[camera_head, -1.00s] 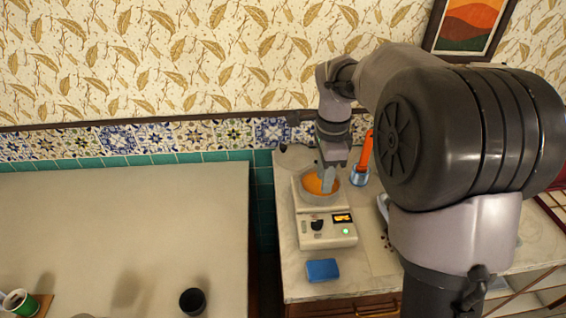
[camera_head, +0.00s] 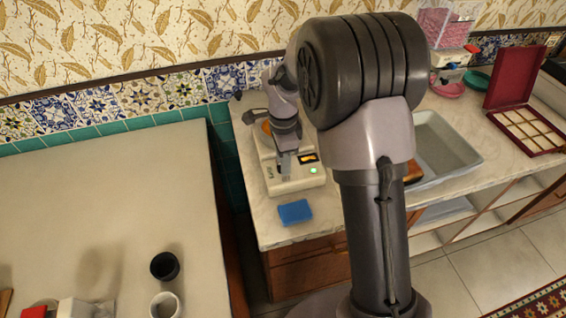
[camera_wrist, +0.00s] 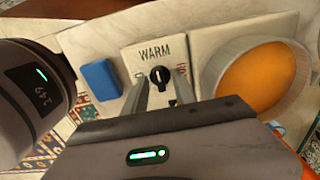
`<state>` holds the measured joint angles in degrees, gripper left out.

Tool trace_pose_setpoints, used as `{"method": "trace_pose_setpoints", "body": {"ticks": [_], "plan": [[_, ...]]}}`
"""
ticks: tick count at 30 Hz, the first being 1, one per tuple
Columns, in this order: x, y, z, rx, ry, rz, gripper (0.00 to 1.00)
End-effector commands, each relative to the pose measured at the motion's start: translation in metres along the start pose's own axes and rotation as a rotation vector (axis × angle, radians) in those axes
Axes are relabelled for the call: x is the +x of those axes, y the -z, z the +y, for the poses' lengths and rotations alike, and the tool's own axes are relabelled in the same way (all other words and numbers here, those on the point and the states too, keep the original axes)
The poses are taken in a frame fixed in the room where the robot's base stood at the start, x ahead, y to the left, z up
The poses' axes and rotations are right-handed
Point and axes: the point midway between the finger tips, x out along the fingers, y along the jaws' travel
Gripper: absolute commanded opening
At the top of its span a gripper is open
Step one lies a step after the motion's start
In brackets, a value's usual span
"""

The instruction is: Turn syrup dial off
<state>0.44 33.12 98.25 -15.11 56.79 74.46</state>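The black dial (camera_wrist: 160,76) sits on the pale front panel of the warmer under the printed word "WARM". In the head view the warmer (camera_head: 300,183) stands on the counter with its green light (camera_head: 313,170) lit, and my gripper hides the dial. My gripper (camera_wrist: 160,82) is open, with a fingertip on either side of the dial; whether they touch it is unclear. It also shows in the head view (camera_head: 285,172) at the warmer's front. The grey pot of orange syrup (camera_wrist: 258,80) sits on the warmer, mostly hidden by my arm in the head view.
A blue sponge (camera_head: 295,212) lies on the counter before the warmer. A grey basin (camera_head: 445,150) and an open red box (camera_head: 520,110) are to the right. A separate pale table with a black cup (camera_head: 164,266) is at the left.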

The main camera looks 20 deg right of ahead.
Motion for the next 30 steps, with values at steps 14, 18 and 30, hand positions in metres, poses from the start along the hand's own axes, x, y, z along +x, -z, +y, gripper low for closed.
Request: {"method": "trace_pose_setpoints", "body": {"ticks": [14,18,30], "plan": [[-0.0008,0.0001,-0.0001,0.000,0.000,0.000,0.00],[-0.0009,0.0001,-0.0001,-0.003,0.000,0.000,0.00],[-0.0026,0.0002,0.0000,-0.178,-0.001,0.001,0.00]]}}
